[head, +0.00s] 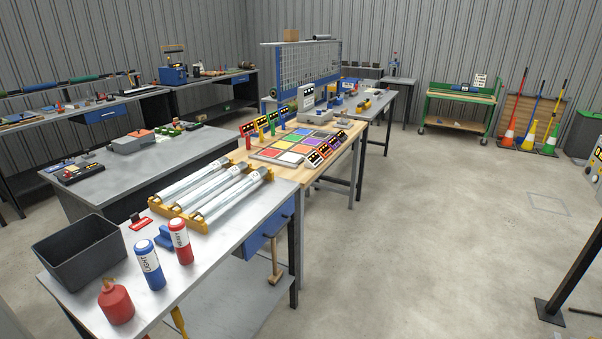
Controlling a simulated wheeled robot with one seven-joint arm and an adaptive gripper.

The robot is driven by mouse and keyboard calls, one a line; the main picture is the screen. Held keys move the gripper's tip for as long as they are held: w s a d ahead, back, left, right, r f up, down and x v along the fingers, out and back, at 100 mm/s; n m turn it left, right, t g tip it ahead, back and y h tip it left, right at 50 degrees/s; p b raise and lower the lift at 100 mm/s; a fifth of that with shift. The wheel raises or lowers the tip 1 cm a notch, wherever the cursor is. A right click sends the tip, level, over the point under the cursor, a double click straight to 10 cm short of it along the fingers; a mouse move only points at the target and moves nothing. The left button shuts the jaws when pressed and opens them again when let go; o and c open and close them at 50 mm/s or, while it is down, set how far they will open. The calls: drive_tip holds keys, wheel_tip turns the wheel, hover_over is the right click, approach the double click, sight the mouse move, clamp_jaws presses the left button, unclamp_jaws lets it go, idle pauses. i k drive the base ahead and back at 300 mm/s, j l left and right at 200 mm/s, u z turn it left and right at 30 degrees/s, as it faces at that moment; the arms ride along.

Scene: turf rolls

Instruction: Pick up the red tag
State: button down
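A small flat red piece with a dark part, which looks like the red tag (140,223), lies on the near metal workbench (205,275). It is between the black bin and the white tubes, just above a small blue block (164,238). Its fine detail is too small to read. Nothing touches it that I can see. My gripper is not in view.
A black open bin (68,262), a red squeeze bottle (115,303), a blue bottle (149,264) and a red bottle (181,241) stand nearby. Clear tubes (225,197) lie in yellow holders (165,209) behind. The floor at right (430,230) is mostly clear.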

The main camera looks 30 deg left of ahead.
sight(138, 223)
drive_tip(key=u, duration=2.4)
drive_tip(key=i+l+u, duration=0.2)
drive_tip(key=u, duration=0.2)
drive_tip(key=i+l+u, duration=0.1)
drive_tip(key=l+u, duration=0.25)
drive_tip(key=i+l+u, duration=0.1)
drive_tip(key=l, duration=0.4)
drive_tip(key=i+l, duration=0.15)
drive_tip(key=l, duration=0.35)
drive_tip(key=i+l+u, duration=0.15)
drive_tip(key=l, duration=0.35)
drive_tip(key=i+l+u, duration=0.1)
drive_tip(key=l, duration=0.4)
drive_tip(key=l+u, duration=0.1)
drive_tip(key=l, duration=0.4)
drive_tip(key=i+l, duration=0.1)
drive_tip(key=l, duration=0.4)
drive_tip(key=i+l, duration=0.1)
drive_tip(key=l, duration=0.4)
